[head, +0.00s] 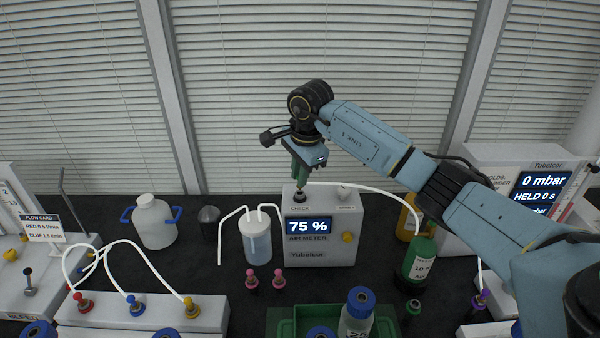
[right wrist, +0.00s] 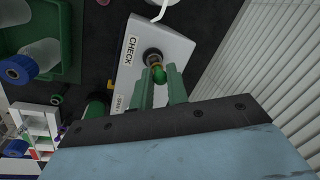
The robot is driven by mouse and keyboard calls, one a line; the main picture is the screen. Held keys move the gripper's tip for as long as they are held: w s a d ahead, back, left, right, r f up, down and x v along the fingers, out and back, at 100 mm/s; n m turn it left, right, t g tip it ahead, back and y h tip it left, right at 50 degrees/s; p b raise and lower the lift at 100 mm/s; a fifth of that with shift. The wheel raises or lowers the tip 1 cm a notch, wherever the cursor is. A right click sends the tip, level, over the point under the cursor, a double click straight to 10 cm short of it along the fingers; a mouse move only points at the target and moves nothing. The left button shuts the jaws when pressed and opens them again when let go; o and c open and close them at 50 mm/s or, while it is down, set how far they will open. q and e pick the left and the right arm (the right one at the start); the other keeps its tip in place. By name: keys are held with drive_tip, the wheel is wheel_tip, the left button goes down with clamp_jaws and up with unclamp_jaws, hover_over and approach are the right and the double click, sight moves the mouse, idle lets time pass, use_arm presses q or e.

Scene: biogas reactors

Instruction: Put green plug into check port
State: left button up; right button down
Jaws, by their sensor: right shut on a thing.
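The grey air meter (head: 318,245) stands at the back middle, its screen reading 75 %. The check port (head: 300,196) is a dark round socket on its top left, by the CHECK label. It also shows in the right wrist view (right wrist: 152,56). My right gripper (head: 301,176) points down over this port. Its green fingers (right wrist: 161,88) are shut on the green plug (right wrist: 158,75). The plug's brass-coloured end is at the mouth of the port; I cannot tell how deep it sits. The fingers mostly hide the plug in the head view. My left gripper is not in view.
A white tube (head: 365,188) runs from near the port to the right. A clear jar (head: 257,242) stands left of the meter, with pink plugs (head: 279,279) in front. A green bottle (head: 419,258) stands right. A green tray (head: 285,326) is at the front.

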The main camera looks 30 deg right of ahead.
drive_tip(key=shift+f+b, duration=0.65)
drive_tip(key=shift+f, duration=0.3)
idle(1.0)
idle(0.3)
drive_tip(key=c, duration=1.3)
unclamp_jaws()
wheel_tip(320, 180, up, 13)
drive_tip(key=s+b, duration=0.1)
drive_tip(key=s, duration=0.1)
drive_tip(key=shift+s, duration=0.25)
drive_tip(key=shift+r, duration=0.15)
